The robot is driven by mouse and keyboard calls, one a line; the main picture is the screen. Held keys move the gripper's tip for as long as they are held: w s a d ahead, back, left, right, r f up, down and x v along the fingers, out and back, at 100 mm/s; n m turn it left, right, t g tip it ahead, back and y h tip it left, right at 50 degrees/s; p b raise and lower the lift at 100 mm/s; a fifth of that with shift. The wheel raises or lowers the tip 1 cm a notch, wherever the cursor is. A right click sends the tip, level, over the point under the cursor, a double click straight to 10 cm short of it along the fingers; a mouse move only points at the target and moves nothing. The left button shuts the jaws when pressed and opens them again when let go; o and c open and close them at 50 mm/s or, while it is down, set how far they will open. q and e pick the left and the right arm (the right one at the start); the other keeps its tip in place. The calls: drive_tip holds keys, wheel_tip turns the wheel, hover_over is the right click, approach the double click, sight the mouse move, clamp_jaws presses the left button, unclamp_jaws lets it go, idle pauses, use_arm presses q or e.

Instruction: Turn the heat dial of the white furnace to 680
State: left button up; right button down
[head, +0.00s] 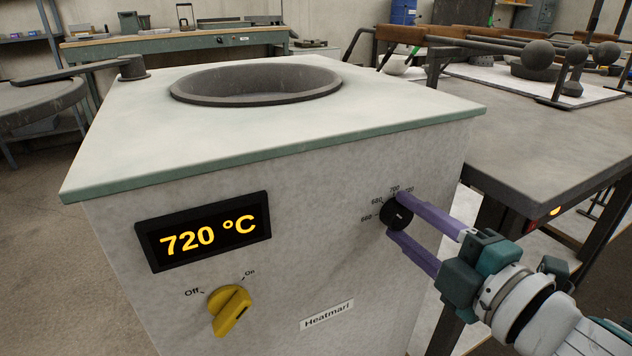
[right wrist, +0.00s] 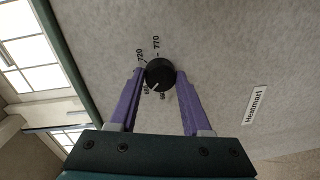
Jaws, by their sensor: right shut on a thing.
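The white furnace (head: 300,220) stands in front of me, with a lit display (head: 204,232) reading 720 °C. Its black round heat dial (head: 396,214) is at the right of the front face, with small numbers such as 660, 680 and 700 around it. My right gripper (head: 397,217) has its purple fingers on either side of the dial, shut on it. The right wrist view shows the dial (right wrist: 159,73) between both fingertips. A small pale mark shows on the dial, but its exact setting is hard to read. My left gripper is out of view.
A yellow Off/On knob (head: 230,309) sits below the display. A round dark opening (head: 256,83) is in the furnace top. A grey table (head: 545,130) with ladles (head: 538,54) stands close at the right. A workbench (head: 170,43) is at the back.

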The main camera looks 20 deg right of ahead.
drive_tip(key=shift+c, duration=1.8)
unclamp_jaws()
drive_tip(key=s+p, duration=0.1)
drive_tip(key=s, duration=0.9)
drive_tip(key=shift+d+r, duration=0.3)
drive_tip(key=shift+d, duration=0.1)
